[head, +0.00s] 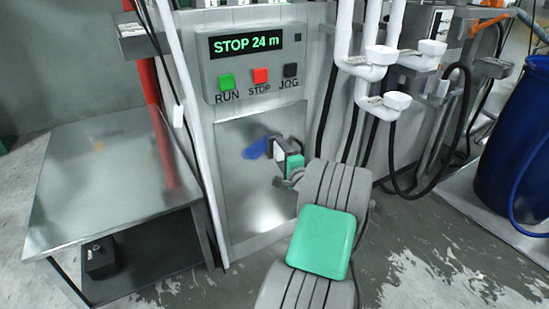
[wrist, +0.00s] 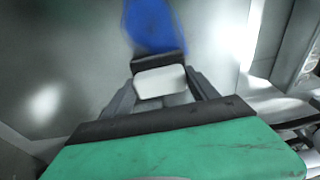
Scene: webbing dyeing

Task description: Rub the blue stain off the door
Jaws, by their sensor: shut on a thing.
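The door (head: 243,205) is a shiny metal panel below the control box. The blue stain (head: 254,150) is a smear on its upper part, left of my gripper. It also shows at the top of the wrist view (wrist: 150,22). My gripper (head: 278,150) is shut on a small white block with a dark layer (wrist: 160,82), the dark side facing the door. In the wrist view the block's dark edge overlaps the lower end of the stain. I cannot tell whether it touches the door. My arm and hand hide the door's right edge.
A control box (head: 254,62) reads STOP 24 m above the door, with green, red and black buttons. A metal table (head: 105,180) stands at the left. White pipes (head: 368,75) and black hoses are at the right, with a blue barrel (head: 515,140) beyond.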

